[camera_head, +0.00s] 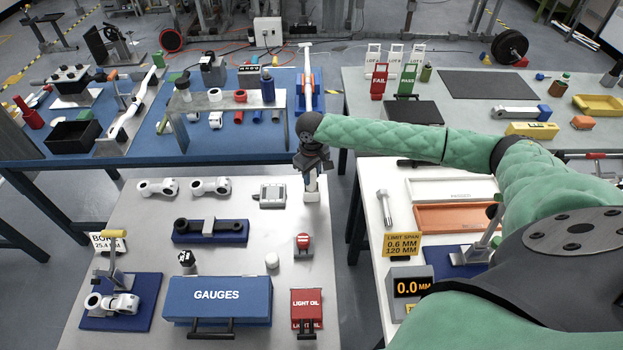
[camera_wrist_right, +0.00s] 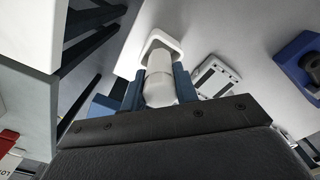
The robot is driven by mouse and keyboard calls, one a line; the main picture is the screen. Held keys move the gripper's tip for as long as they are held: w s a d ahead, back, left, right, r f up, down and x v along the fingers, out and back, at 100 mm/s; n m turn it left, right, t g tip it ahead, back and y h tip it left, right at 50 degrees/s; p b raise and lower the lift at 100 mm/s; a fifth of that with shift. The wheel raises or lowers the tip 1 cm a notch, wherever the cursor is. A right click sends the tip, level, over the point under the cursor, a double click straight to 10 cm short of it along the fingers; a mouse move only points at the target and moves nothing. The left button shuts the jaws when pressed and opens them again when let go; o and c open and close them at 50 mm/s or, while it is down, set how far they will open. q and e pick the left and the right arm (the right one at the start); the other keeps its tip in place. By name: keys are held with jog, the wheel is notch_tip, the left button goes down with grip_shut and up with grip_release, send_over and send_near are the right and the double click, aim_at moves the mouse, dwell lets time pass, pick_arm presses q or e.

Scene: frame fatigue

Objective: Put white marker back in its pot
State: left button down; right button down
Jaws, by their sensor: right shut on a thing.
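My right gripper (camera_head: 310,177) points down at the right edge of the near grey table. It is shut on the white marker (camera_wrist_right: 159,66), which sits between its two blue fingers in the right wrist view. The white square pot (camera_wrist_right: 177,46) is at the marker's far end, and its rim shows around that end. The pot also shows below the gripper in the head view (camera_head: 312,196). The marker's tip is hidden, so I cannot tell how deep it is in the pot. My left gripper is not in view.
A grey box-like device (camera_head: 272,195) lies just left of the pot. A red-topped button block (camera_head: 304,244), a blue GAUGES box (camera_head: 218,297) and a red LIGHT OIL box (camera_head: 307,306) stand nearer. A gap separates this table from the right-hand table.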

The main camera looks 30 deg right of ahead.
jog(key=shift+f, duration=0.15)
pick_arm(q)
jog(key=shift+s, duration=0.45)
pick_arm(e)
jog(key=shift+f, duration=0.1)
pick_arm(q)
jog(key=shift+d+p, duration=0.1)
jog(key=shift+p, duration=0.2)
pick_arm(e)
jog(key=shift+f, duration=0.1)
jog(key=c, duration=1.1)
grip_release()
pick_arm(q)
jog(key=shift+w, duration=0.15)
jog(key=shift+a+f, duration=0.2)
pick_arm(e)
jog(key=shift+f, duration=0.15)
